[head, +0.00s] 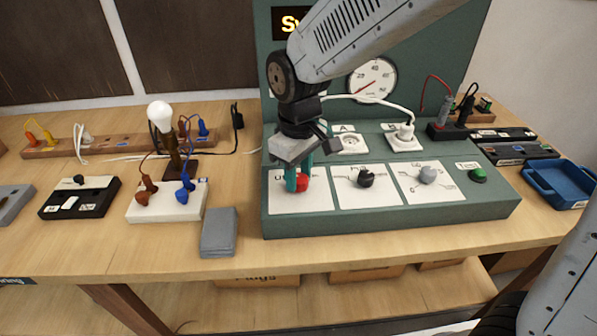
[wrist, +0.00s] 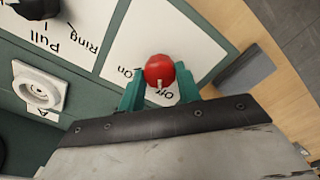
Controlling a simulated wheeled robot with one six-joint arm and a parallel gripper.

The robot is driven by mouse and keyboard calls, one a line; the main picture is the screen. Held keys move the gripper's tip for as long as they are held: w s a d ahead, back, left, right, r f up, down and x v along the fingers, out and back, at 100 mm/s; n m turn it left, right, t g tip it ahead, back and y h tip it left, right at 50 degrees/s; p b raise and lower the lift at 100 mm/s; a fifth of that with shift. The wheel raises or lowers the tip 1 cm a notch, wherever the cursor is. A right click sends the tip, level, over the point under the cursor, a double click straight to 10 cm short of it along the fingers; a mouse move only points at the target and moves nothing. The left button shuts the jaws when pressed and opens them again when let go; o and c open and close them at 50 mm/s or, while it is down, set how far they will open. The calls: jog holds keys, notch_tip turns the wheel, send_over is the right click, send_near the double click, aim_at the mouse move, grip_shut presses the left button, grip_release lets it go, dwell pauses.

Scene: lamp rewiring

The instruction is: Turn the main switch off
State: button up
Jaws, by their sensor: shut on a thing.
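The main switch is a red knob (head: 302,182) on a white plate at the left end of the green panel. In the wrist view the red knob (wrist: 160,71) has a white pointer mark that points toward the "Off" label (wrist: 168,95); the "On" label (wrist: 126,72) is to its left. My gripper (head: 298,180) reaches down onto the knob from above. Its teal fingers (wrist: 160,90) are shut on the knob, one on each side. The fingers partly hide the knob in the head view.
A black knob (head: 365,178), a grey knob (head: 428,174) and a green button (head: 477,175) sit to the right on the panel. A grey block (head: 218,232) lies left of the panel. A lamp with a white bulb (head: 160,114) stands further left. A blue tray (head: 560,184) is at right.

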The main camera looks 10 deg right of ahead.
aim_at(299, 177)
jog(key=shift+n, duration=1.1)
jog(key=o, duration=1)
jog(key=shift+c, duration=0.2)
notch_tip(299, 177, up, 8)
jog(key=shift+f, duration=0.1)
